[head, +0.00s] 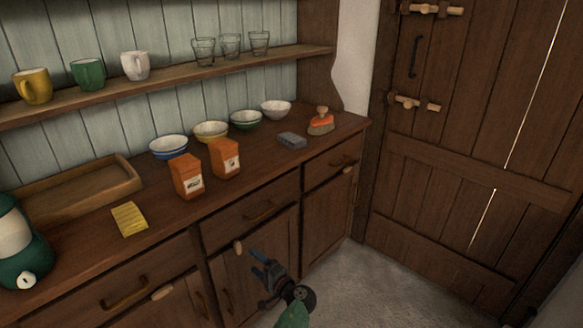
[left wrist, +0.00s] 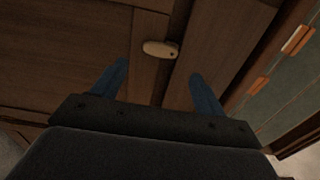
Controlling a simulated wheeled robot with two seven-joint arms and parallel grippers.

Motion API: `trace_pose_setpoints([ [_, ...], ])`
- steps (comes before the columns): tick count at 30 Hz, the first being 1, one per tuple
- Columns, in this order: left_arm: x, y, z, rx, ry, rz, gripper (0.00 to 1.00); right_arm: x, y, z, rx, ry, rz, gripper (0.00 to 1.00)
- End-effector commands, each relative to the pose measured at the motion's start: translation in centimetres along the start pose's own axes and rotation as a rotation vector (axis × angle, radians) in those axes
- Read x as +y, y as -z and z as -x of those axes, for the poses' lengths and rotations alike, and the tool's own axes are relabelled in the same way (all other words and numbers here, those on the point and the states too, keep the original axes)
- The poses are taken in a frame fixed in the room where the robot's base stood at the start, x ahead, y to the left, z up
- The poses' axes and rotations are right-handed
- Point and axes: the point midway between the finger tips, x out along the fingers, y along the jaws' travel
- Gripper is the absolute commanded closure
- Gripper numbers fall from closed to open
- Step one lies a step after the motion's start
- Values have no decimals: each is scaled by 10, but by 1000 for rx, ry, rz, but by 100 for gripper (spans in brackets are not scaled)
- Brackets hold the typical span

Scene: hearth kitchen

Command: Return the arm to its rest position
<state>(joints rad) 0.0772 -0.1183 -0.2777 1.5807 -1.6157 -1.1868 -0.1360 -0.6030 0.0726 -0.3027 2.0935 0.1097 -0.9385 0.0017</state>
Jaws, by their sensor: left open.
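My left gripper (head: 268,265) is in front of the lower doors of the wooden dresser, below the counter edge. Its two blue fingers also show in the left wrist view (left wrist: 158,84), spread apart with nothing between them. Beyond the fingertips is a pale wooden door latch (left wrist: 160,49), which in the head view (head: 238,247) sits just left of the gripper. The fingers look apart from it, though the exact gap is hard to tell. My right gripper is not in view.
The counter (head: 262,188) holds two orange boxes (head: 187,176), several bowls (head: 211,131), a grey block (head: 292,140), a brush (head: 321,122), a yellow cloth (head: 129,219) and a wooden tray (head: 80,192). Drawer handles (head: 262,212) jut out. Floor (head: 370,285) is clear at right, before a plank door (head: 480,150).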

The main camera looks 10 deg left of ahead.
Motion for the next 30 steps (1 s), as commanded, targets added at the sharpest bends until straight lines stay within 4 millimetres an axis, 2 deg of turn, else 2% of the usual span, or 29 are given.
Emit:
trace_pose_setpoints([
  [5, 8, -7, 0, -37, -44, 39, 27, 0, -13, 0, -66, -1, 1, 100],
  [11, 19, -15, 4, -86, -221, 174, 27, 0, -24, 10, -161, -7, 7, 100],
  [14, 16, -18, 8, -106, -339, 273, 27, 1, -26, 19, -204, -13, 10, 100],
  [19, -1, -20, 20, -118, -564, 459, 27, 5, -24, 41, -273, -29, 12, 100],
  [26, -22, -43, 62, -90, -890, 641, 27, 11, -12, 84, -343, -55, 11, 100],
  [30, -36, -70, 103, -54, -1097, 706, 27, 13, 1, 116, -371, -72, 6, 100],
])
